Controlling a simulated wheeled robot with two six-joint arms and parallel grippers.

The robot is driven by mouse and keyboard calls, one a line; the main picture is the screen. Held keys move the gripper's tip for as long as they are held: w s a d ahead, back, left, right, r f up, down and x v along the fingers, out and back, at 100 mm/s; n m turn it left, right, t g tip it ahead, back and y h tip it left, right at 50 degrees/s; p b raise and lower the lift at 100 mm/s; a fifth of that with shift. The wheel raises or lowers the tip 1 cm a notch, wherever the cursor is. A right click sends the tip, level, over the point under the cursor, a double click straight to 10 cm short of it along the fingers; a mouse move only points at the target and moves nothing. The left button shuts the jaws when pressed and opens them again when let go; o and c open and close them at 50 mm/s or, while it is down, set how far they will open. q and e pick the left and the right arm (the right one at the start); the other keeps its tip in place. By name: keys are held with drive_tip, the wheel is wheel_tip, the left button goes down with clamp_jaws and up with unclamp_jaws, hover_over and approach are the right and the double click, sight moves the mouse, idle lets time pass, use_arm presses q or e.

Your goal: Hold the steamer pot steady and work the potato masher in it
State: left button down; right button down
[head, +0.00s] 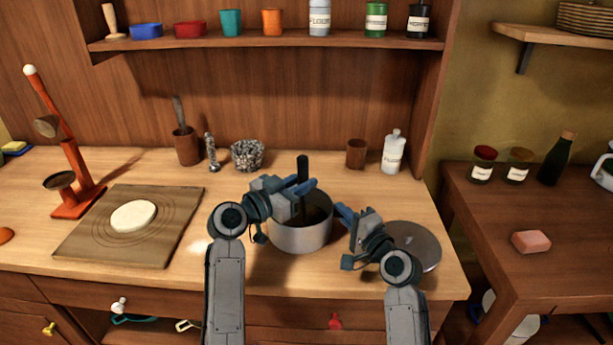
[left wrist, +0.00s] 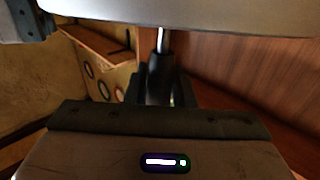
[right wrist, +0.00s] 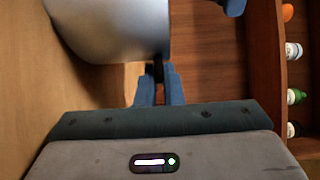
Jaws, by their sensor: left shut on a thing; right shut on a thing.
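The steamer pot (head: 300,238) is a grey metal pot standing upright on the counter, with its dark inside partly visible. The potato masher (head: 302,168) shows as an upright black handle above the pot; its head is hidden inside. In the left wrist view its black handle (left wrist: 160,75) and a thin metal shaft show. My left gripper (head: 303,187) is shut on the masher handle above the pot. My right gripper (head: 343,212) is at the pot's right side. In the right wrist view, its blue fingers (right wrist: 158,85) are shut on the pot's small dark side handle.
A round grey lid (head: 418,240) lies right of the pot, partly behind my right arm. A wooden board (head: 90,235) with a pale dough disc lies left. A bowl (head: 247,155), brown cup (head: 356,153) and white bottle (head: 394,152) stand behind.

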use_arm(q)
drive_tip(key=shift+s+d+f, duration=0.15)
drive_tip(key=shift+s+f, duration=0.55)
drive_tip(key=shift+s, duration=0.1)
drive_tip(key=shift+w, duration=0.1)
drive_tip(key=shift+w+a, duration=0.4)
drive_tip(key=shift+w, duration=0.05)
drive_tip(key=shift+f, duration=0.1)
drive_tip(key=shift+a+r, duration=0.1)
drive_tip(key=shift+r, duration=1.05)
drive_tip(key=shift+f, duration=0.15)
